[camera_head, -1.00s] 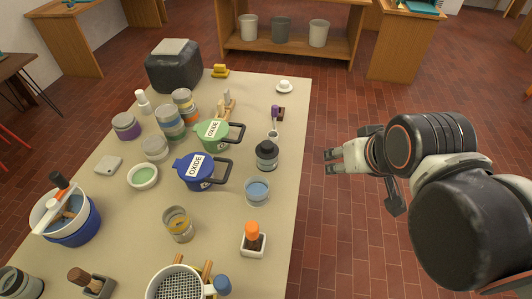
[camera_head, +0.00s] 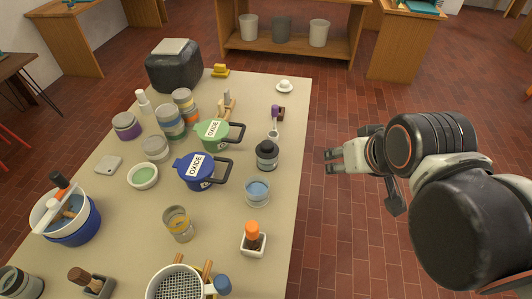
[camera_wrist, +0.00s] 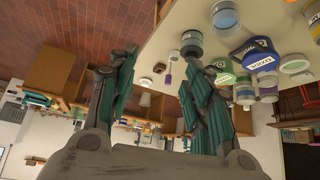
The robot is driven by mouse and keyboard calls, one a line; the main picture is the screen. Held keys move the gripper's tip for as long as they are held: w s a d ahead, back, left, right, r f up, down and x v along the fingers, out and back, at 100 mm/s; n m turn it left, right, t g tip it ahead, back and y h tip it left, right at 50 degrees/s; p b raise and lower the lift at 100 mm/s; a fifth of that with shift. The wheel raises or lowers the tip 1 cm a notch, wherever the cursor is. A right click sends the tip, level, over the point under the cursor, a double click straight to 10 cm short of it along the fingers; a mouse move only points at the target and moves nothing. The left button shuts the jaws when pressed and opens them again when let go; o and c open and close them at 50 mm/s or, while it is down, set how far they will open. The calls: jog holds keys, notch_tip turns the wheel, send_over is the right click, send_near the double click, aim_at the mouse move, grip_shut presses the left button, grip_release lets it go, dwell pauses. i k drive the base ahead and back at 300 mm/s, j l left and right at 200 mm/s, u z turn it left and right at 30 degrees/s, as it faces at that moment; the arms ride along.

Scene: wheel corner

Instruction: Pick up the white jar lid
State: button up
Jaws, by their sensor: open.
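A small white round piece with a raised knob, which looks like the white jar lid (camera_head: 285,87), lies near the far right corner of the table (camera_head: 235,240). My gripper (camera_head: 329,161) is open and empty. It hangs over the floor just beyond the table's right edge, pointing left, nearer to me than the lid and apart from it. In the wrist view my gripper (camera_wrist: 158,65) shows its two fingers spread wide with nothing between them.
A green pot (camera_head: 212,134) and a blue pot (camera_head: 193,173) stand mid-table. A black block (camera_head: 172,72) stands at the far left. The table around the lid is mostly clear.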

aim_at(284, 85)
jog(key=i+l+u, duration=0.35)
jog(key=i+l, duration=0.35)
jog(key=i, duration=0.2)
jog(key=i+l+u, duration=0.3)
jog(key=i+l, duration=0.5)
jog(key=l, duration=0.15)
